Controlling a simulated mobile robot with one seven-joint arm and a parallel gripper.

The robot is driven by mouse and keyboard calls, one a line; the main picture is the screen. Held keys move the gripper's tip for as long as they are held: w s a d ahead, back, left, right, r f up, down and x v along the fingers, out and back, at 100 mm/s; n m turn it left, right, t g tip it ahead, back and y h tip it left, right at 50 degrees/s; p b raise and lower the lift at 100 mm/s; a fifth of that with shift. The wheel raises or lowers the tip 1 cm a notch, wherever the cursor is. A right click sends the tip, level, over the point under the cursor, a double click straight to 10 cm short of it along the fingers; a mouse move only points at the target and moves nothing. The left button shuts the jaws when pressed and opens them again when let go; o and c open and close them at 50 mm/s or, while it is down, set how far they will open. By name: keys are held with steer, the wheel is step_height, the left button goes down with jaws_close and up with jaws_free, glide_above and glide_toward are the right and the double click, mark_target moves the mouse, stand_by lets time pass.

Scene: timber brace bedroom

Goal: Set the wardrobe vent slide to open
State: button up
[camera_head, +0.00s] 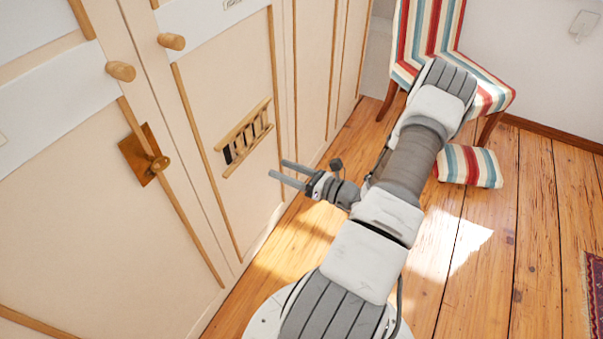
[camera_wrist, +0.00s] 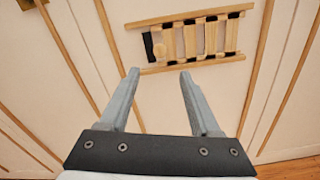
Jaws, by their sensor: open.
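The vent slide (camera_head: 246,138) is on the cream wardrobe door (camera_head: 232,95). It has two light wooden rails with wooden slats between them and dark gaps between the slats. In the wrist view the vent slide (camera_wrist: 192,38) lies ahead of the fingertips, with a black patch and a small round wooden knob at its left end. My gripper (camera_head: 278,172) is open and empty. It is in front of the wardrobe, low and to the right of the vent in the head view. In the wrist view my gripper (camera_wrist: 158,73) has its fingertips below the lower rail; contact cannot be told.
Round wooden knobs (camera_head: 121,71) and a wooden latch plate (camera_head: 143,155) stick out from the wardrobe at left. The plank floor (camera_head: 530,240) is mostly clear, with a rug (camera_head: 594,285) at the right edge.

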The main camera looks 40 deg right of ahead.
steer(key=v, duration=0.5)
steer(key=shift+s, duration=0.1)
stand_by(0.4)
